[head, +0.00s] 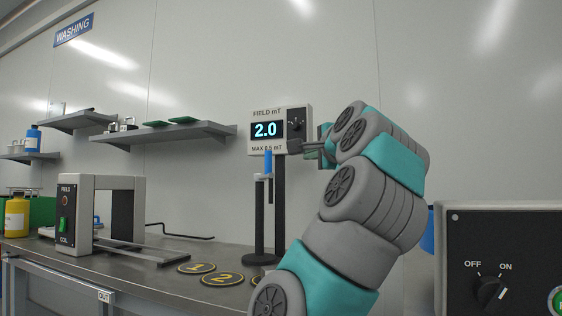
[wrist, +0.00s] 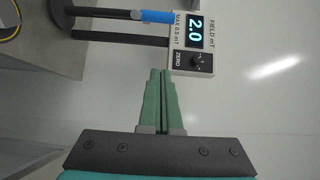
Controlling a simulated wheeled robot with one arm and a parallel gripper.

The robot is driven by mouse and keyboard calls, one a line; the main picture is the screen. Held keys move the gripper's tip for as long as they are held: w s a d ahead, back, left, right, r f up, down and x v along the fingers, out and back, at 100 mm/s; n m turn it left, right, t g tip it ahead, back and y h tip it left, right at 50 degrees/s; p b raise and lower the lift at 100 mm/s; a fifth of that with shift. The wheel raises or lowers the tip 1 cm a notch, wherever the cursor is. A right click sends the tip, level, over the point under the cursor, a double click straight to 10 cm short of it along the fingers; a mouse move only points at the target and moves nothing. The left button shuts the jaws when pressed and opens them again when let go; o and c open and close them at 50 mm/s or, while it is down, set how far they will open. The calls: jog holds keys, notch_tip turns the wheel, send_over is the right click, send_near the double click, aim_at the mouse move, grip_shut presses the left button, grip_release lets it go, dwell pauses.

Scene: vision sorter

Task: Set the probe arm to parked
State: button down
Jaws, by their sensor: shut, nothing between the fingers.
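The field meter (head: 281,130) reads 2.0 and stands on a dark post; it also shows sideways in the wrist view (wrist: 192,42). Beside that post is a shorter dark stand (head: 259,215) with a small light bracket at its top and an upright blue piece (head: 268,162), which seems to be the probe arm. The blue piece also shows in the wrist view (wrist: 157,16). My gripper (head: 306,148) is shut and empty, just right of the meter's lower edge. In the wrist view the closed fingertips (wrist: 158,73) are near the meter's ZERO knob (wrist: 196,63), apparently apart from it.
A coil frame (head: 125,182) with rails stands on the bench at left. Round numbered pads (head: 222,279) lie at the front. A control box with an OFF/ON knob (head: 491,290) is at right. Shelves (head: 165,133) hang on the wall.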

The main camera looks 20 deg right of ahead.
aim_at(265, 177)
jog(key=w+a, duration=0.2)
jog(key=w, duration=0.9)
jog(key=shift+a+p, duration=0.35)
jog(key=shift+p, duration=0.05)
jog(key=shift+w, duration=0.1)
dwell(0.3)
